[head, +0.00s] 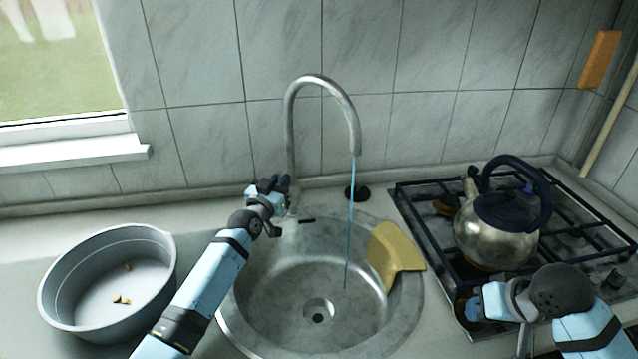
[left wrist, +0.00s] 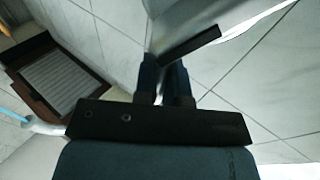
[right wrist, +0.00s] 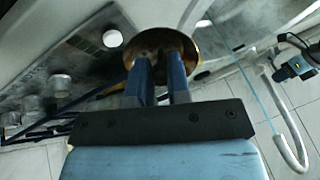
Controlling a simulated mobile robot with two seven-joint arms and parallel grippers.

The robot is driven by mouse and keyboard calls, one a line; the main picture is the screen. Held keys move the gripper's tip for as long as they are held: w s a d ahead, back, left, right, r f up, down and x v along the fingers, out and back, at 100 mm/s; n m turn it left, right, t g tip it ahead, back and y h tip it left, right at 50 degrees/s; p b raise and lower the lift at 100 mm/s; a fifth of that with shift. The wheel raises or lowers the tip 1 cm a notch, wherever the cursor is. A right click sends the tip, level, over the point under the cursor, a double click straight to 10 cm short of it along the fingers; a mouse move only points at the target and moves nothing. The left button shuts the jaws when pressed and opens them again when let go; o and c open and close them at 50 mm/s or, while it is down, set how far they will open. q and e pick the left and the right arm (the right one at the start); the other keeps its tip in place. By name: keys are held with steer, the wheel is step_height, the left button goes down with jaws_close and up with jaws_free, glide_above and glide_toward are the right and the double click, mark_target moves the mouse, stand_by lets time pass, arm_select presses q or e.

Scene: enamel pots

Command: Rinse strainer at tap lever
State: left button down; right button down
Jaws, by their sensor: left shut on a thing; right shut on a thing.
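The steel tap (head: 322,82) arches over the round sink, and a thin blue stream of water (head: 349,220) runs from its spout into the bowl. My left gripper (head: 284,184) is shut at the tap's base, where the lever is; the lever itself is mostly hidden. A dark bar (left wrist: 190,46) shows by its fingertips in the left wrist view. My right gripper (head: 472,304) is right of the sink, by the hob's front edge. It is shut on a round brassy piece, the strainer (right wrist: 153,44), in the right wrist view. The strainer is apart from the stream.
The steel sink (head: 270,310) has a yellow cloth (head: 392,255) draped over its right rim. A grey basin (head: 60,290) with small bits inside stands at left. A kettle (head: 490,232) sits on the hob (head: 425,225) behind my right gripper. A black plug (head: 358,191) lies behind the sink.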

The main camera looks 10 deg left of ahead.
mark_target(470, 326)
arm_select(q)
steer(key=shift+f, duration=0.1)
arm_select(e)
steer(key=shift+a+f, duration=0.2)
steer(key=shift+a, duration=0.1)
arm_select(q)
steer(key=c, duration=1.2)
jaws_free()
steer(key=shift+s, duration=0.1)
